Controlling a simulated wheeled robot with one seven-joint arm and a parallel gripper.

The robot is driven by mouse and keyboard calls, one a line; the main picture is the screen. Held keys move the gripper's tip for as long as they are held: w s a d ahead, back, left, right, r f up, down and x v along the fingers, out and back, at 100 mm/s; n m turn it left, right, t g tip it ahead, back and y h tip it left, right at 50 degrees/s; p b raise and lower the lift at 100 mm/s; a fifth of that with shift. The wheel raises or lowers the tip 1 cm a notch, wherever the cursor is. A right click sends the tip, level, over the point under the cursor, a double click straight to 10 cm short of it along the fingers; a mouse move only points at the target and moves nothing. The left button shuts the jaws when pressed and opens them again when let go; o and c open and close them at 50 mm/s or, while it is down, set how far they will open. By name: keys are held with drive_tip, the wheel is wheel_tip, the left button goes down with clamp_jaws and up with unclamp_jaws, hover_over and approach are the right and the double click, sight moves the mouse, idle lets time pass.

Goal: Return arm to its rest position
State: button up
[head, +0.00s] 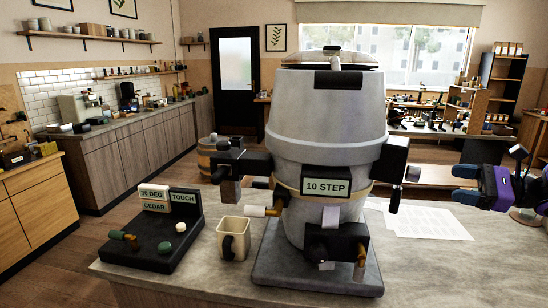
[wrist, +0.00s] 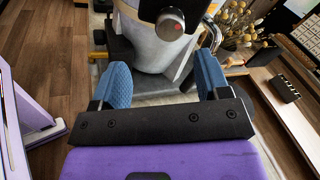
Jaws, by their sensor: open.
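My gripper (head: 466,183) shows at the right edge of the head view, with blue fingertips and a purple body. It is apart from the large grey lidded machine (head: 326,120) on the counter, to the right of it. In the wrist view my gripper (wrist: 161,85) has its two blue fingers spread wide with nothing between them. The grey machine (wrist: 150,45) stands beyond the fingers there, with a dark knob (wrist: 170,22) on it.
White papers (head: 435,220) lie on the counter (head: 450,265) at right. In the wrist view a dried plant (wrist: 237,22) is behind the right finger.

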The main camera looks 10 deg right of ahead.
drive_tip(key=s+a+r+n+g+h, duration=0.25)
drive_tip(key=s+a+n+g, duration=0.2)
drive_tip(key=a, duration=0.45)
drive_tip(key=s+a+r+n+g+h, duration=0.1)
drive_tip(key=s+a+n+g+h, duration=0.3)
drive_tip(key=a, duration=0.4)
drive_tip(key=s+a+r+n+t+h, duration=0.1)
drive_tip(key=s+r+n+t+h, duration=0.1)
drive_tip(key=s+n+h, duration=0.2)
drive_tip(key=s+a+r+n+t+h, duration=0.2)
drive_tip(key=s+n+h, duration=0.2)
drive_tip(key=s+n, duration=0.3)
drive_tip(key=shift+r, duration=0.15)
drive_tip(key=shift+s, duration=0.1)
